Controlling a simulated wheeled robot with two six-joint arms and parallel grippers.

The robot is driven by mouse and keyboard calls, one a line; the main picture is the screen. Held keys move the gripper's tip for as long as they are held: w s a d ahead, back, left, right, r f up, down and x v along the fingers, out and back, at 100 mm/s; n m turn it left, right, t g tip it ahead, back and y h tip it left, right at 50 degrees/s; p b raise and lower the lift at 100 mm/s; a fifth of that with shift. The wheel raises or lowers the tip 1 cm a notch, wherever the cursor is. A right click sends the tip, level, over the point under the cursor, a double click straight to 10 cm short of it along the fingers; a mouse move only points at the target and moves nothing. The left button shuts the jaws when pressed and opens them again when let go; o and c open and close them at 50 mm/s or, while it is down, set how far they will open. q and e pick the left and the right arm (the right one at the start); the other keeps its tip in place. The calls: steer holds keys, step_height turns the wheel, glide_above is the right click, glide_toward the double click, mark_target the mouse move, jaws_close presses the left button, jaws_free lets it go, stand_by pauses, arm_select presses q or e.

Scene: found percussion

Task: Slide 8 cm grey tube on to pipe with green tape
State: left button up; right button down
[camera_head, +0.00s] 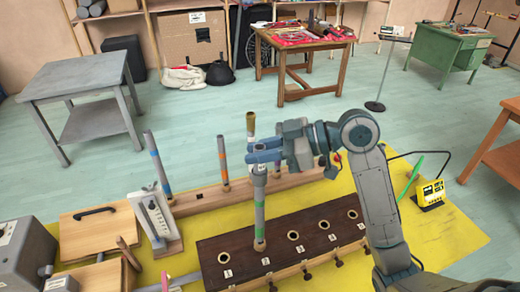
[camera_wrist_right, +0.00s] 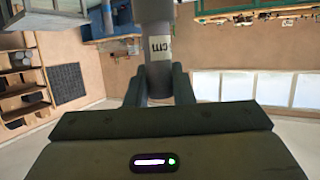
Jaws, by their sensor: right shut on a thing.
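My right gripper (camera_head: 262,156) is shut on a short grey tube (camera_head: 260,178), and its fingers are at the tube's upper part. In the right wrist view the tube (camera_wrist_right: 155,18) stands between the two fingers (camera_wrist_right: 159,88), with a pale label reading "cm". A pipe with green tape (camera_head: 259,222) stands upright in the dark wooden block (camera_head: 225,243). The tube is upright and in line with this pipe, at its top. The pipe's top end is hidden, so I cannot tell how far the tube is around it. My left gripper is out of view.
A pipe with blue tape (camera_head: 157,162) and one with orange tape (camera_head: 222,158) stand behind and to the left. A brown-topped pipe (camera_head: 251,122) stands close behind my gripper. A white gauge (camera_head: 155,215) is at left. The yellow mat (camera_head: 445,228) is partly bare at right.

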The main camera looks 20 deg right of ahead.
steer(key=shift+f+b, duration=0.4)
steer(key=shift+f, duration=0.2)
steer(key=c, duration=1.2)
jaws_free()
steer(key=shift+o, duration=0.2)
steer(key=b+v, duration=0.5)
steer(key=v, duration=0.5)
steer(key=shift+s+d, duration=0.2)
steer(key=shift+d, duration=0.15)
steer(key=shift+r, duration=0.15)
